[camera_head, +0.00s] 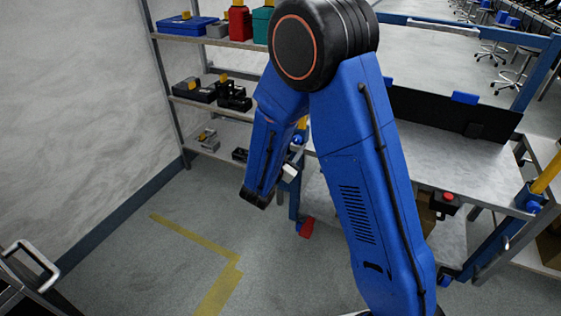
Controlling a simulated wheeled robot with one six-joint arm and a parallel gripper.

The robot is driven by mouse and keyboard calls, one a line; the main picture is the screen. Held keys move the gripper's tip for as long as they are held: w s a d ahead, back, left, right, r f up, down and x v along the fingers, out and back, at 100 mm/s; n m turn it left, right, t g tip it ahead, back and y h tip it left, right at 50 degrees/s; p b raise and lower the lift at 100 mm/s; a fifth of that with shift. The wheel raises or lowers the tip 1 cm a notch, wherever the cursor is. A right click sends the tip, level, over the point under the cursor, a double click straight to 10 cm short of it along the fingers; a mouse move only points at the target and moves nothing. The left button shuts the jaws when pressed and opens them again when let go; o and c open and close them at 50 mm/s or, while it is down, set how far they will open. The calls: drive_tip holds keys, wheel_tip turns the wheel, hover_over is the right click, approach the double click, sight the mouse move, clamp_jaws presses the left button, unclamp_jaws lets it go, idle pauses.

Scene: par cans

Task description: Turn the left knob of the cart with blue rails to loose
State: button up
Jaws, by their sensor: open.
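The cart with blue rails (543,62) stands on the right with a grey top. Blue fittings sit at its near corners. The left one (297,140) shows just right of my forearm, below a yellow post, and is small and partly covered; its knob setting cannot be read. At the right corner a similar blue fitting (533,203) sits below a yellow bar. My arm folds down in front of the cart's left end. A pale part beside my wrist appears to be my gripper (289,172), mostly hidden, open, and close below the left fitting. Contact cannot be told.
A shelf rack (205,108) with boxes and bins stands behind on the left. A red button box (446,201) is on the cart's front. A metal handle (32,262) shows at lower left. The floor with yellow tape (195,238) is clear.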

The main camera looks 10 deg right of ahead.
drive_tip(key=v, duration=1.6)
drive_tip(key=w+d+m, duration=0.3)
drive_tip(key=w+m, duration=0.1)
drive_tip(key=m, duration=0.6)
drive_tip(key=w+d+m, duration=0.3)
drive_tip(key=w+m, duration=0.2)
drive_tip(key=m, duration=0.5)
drive_tip(key=w+d+m, duration=0.4)
drive_tip(key=w+m, duration=0.1)
drive_tip(key=m, duration=0.6)
drive_tip(key=shift+d+r, duration=0.1)
drive_tip(key=shift+r, duration=0.1)
drive_tip(key=shift+c, duration=0.7)
